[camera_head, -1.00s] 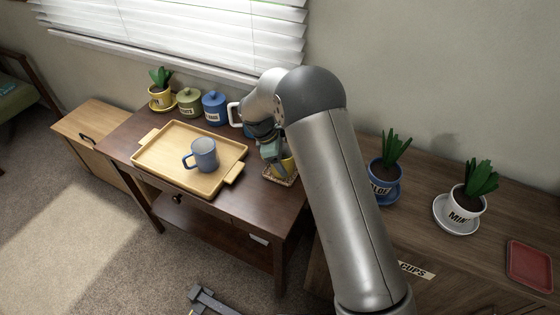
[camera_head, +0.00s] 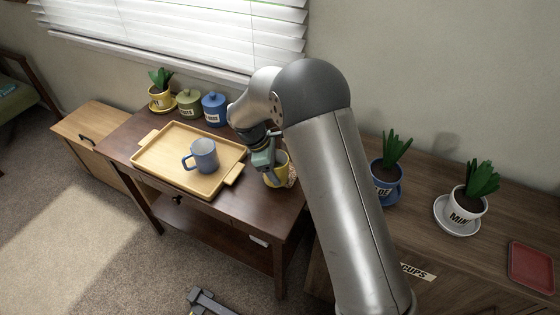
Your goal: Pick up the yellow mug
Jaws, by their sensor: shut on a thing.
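The yellow mug (camera_head: 281,172) is at the right end of the dark wooden desk, right of the tray. My gripper (camera_head: 268,166) is at the mug's left side and shut on it. The fingertips are small and partly hidden by my arm, so the exact grip point is unclear. The patterned mat (camera_head: 292,177) shows just behind and right of the mug; the mug appears raised off it.
A wooden tray (camera_head: 157,157) holding a blue mug (camera_head: 204,155) lies left of the gripper. A green jar (camera_head: 189,102), a blue jar (camera_head: 215,108) and a yellow potted plant (camera_head: 161,96) line the back. More potted plants stand on the right cabinet.

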